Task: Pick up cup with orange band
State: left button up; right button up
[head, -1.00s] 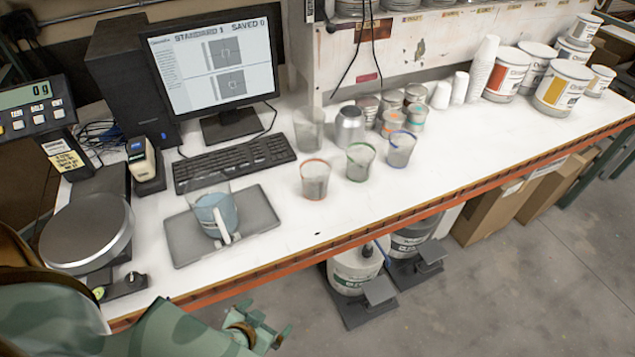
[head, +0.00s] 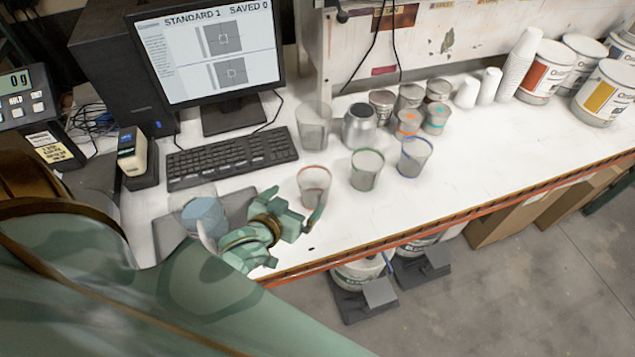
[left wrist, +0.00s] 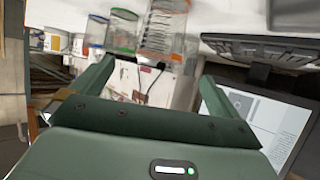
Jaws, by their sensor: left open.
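The clear cup with an orange band at its rim (head: 313,183) stands upright on the white bench, in front of the keyboard's right end. My left gripper (head: 304,212) is open and empty, just in front of this cup. One finger overlaps the cup's lower right side in the head view. In the left wrist view the orange-banded cup (left wrist: 165,28) shows ahead, between the directions of the two spread fingers (left wrist: 165,90). I cannot tell whether a finger touches it. My right gripper is not in view.
A green-banded cup (head: 367,170) and a blue-banded cup (head: 413,157) stand to the right. A larger clear cup (head: 313,125) and a metal can (head: 359,127) stand behind. The keyboard (head: 232,157) is behind left.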

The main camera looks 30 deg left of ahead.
aim_at(306, 191)
pick_arm(q)
jog(key=x, duration=0.3)
jog(key=shift+f, duration=0.1)
jog(key=shift+d+b+x, duration=0.1)
jog(key=shift+b+x, duration=0.05)
jog(key=shift+x, duration=0.45)
jog(key=shift+d+b+x, duration=0.15)
jog(key=shift+x, duration=0.5)
jog(key=x, duration=0.3)
jog(key=shift+a, duration=0.15)
jog(key=x, duration=0.3)
jog(key=shift+w+f+b, duration=0.15)
jog(key=shift+b, duration=0.25)
jog(key=shift+c, duration=0.7)
jog(key=shift+s, duration=0.2)
jog(key=c, duration=0.8)
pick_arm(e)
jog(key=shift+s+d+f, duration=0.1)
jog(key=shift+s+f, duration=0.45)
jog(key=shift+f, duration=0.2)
